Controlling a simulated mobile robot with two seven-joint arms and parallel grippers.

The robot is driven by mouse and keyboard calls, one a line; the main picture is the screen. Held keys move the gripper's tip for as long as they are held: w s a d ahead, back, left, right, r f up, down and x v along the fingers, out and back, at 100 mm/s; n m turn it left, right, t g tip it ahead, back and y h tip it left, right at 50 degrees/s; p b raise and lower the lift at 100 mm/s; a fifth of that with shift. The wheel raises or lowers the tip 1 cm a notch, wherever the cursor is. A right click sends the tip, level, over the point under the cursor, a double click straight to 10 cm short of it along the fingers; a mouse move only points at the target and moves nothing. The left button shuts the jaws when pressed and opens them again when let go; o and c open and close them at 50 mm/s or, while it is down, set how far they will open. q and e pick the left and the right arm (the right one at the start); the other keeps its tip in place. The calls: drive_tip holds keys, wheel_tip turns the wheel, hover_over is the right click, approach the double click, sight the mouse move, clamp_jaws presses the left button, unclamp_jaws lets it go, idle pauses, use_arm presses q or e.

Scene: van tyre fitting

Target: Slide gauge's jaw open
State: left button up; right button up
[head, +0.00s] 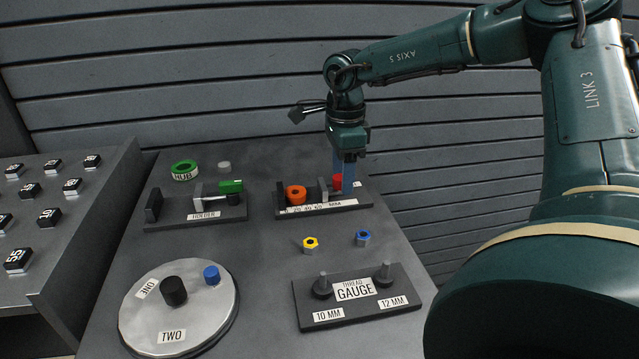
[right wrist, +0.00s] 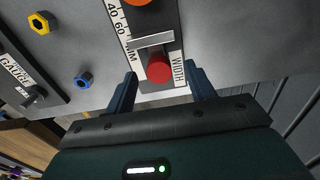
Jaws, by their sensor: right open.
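The width gauge (head: 345,205) is a dark base with a millimetre scale on its front, at the back right of the bench. An orange ring (head: 296,194) sits on it at the left. A grey upright jaw plate (head: 322,190) stands right of the ring, beside a red knob (head: 337,182). In the right wrist view the red knob (right wrist: 158,67) lies between and just ahead of my fingers. My right gripper (head: 345,178) is open, with its blue fingers around the knob's sides; I cannot tell whether they touch it. My left gripper is not in view.
A holder (head: 205,214) with a green-handled part is left of the gauge. A green hub ring (head: 184,170) lies behind it. Yellow (head: 311,245) and blue (head: 363,238) nuts lie in front, then the thread gauge (head: 355,308). A round plate (head: 180,325) is front left.

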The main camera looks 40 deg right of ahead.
drive_tip(key=shift+r+p, duration=2.05)
drive_tip(key=shift+r, duration=1.5)
drive_tip(key=shift+f, duration=0.1)
